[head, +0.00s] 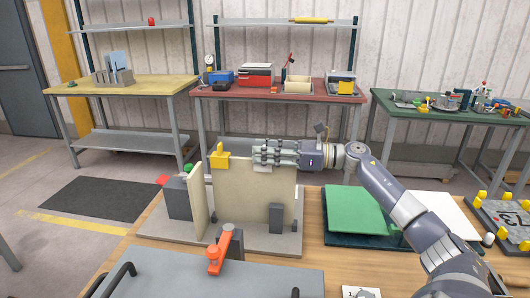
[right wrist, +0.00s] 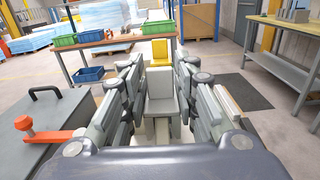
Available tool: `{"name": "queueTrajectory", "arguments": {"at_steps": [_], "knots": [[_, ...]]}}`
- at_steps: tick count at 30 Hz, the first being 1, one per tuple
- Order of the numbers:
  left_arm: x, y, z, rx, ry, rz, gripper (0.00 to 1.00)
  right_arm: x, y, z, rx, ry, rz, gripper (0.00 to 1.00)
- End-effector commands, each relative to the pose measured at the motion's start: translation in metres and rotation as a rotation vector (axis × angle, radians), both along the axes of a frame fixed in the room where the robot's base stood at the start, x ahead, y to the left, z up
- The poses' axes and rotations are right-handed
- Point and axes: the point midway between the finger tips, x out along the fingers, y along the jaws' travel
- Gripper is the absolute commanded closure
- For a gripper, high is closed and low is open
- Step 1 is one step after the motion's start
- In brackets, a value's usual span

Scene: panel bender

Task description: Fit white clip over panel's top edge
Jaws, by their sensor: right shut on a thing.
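The cream panel (head: 248,200) stands upright on a grey base plate. My right gripper (head: 258,153) lies level along its top edge, reaching in from the right. In the right wrist view the gripper (right wrist: 160,92) is shut on the white clip (right wrist: 160,86), a pale U-shaped block between the fingers. My left gripper is not in view.
A second cream panel (head: 197,200) stands across the left end. An orange-handled clamp (head: 219,252) stands in front, near a grey lidded box (head: 210,275). A green pad (head: 355,210) lies to the right. A dark block (head: 275,218) stands against the panel's front.

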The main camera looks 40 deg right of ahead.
Motion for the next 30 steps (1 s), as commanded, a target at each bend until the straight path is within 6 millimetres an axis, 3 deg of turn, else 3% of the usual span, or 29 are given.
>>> {"name": "queueTrajectory", "arguments": {"at_steps": [5,6,9,19,30], "knots": [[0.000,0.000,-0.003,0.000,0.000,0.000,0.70,0.000,0.000,-0.003,0.000,0.000,0.000,0.89],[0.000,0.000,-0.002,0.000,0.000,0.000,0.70,0.000,0.000,-0.002,0.000,0.000,0.000,0.66],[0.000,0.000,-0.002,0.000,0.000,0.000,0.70,0.000,0.000,-0.002,0.000,0.000,0.000,0.49],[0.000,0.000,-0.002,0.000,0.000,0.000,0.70,0.000,0.000,-0.001,-0.001,0.001,0.000,0.49],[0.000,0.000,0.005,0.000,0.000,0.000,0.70,0.000,0.000,0.021,-0.002,-0.001,0.000,0.49]]}}
